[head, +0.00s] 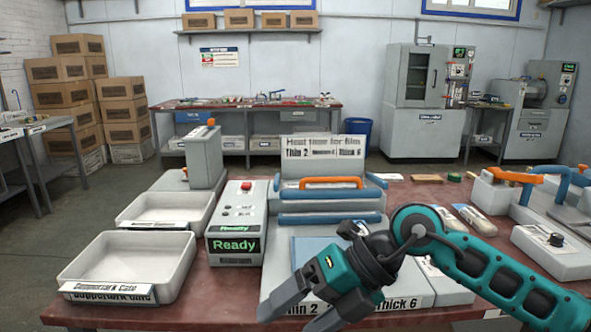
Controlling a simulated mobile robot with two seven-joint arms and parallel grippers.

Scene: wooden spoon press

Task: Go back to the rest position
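My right gripper (288,318) reaches in from the right with a teal arm. It is low in front of the press (325,222), covering part of its front label. Its two dark fingers are spread apart, and I see nothing between them. The press has an orange handle (333,182) and blue padded bars, and a sign (322,156) stands behind it. The control box (237,225) left of the press shows a green "Ready" display and a red button. My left gripper is not in view.
Two white trays, the front one (130,262) labelled, stand left on the red table (215,300). Packets (475,219), a white box with a black knob (553,250) and another orange-handled device (518,175) are at right. Cartons and machines stand along the walls.

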